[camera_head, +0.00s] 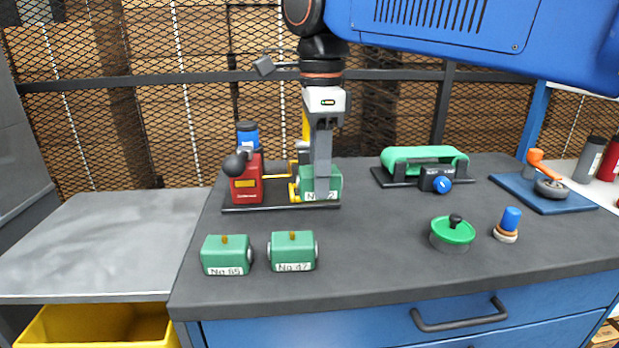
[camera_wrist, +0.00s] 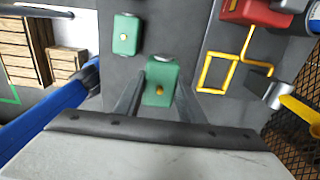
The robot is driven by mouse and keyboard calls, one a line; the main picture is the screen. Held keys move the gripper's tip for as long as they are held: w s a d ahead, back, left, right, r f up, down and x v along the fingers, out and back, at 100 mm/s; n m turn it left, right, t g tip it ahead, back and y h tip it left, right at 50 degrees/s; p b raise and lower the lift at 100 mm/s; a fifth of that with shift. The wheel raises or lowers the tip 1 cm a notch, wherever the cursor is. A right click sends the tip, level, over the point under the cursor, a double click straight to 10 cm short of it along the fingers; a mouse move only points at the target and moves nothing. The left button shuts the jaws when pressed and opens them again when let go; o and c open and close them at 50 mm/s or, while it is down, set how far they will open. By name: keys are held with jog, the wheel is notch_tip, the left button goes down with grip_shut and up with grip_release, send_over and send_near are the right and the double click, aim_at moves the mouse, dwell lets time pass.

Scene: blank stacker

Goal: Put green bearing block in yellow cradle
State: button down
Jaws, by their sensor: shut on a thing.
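My gripper (camera_head: 322,192) points down and is shut on a green bearing block (camera_head: 308,184). Its label is partly hidden by a finger. In the wrist view the block (camera_wrist: 160,88) sits between the two fingers. The yellow cradle (camera_head: 293,188) is a thin open frame joined to the red stacker body, and the held block covers part of it in the head view. In the wrist view the cradle (camera_wrist: 203,72) looks empty, to the right of the held block and apart from it.
Two other green blocks, No 65 (camera_head: 226,255) and No 47 (camera_head: 293,251), stand at the table's front. The red stacker body (camera_head: 247,187) is left of the cradle. A green-topped round pot (camera_head: 453,232) and a green belt device (camera_head: 415,158) are to the right. The front middle is clear.

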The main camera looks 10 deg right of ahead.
jog(key=w, duration=1.4)
jog(key=shift+s+f, duration=0.15)
jog(key=shift+f, duration=1.6)
jog(key=shift+s+f, duration=0.15)
jog(key=shift+f, duration=1.6)
jog(key=shift+f, duration=0.3)
jog(key=shift+s+f, duration=0.1)
jog(key=shift+f, duration=0.3)
jog(key=c, duration=1.2)
grip_release()
jog(key=shift+f, duration=0.1)
notch_tip(320, 180, up, 14)
jog(key=shift+f, duration=0.2)
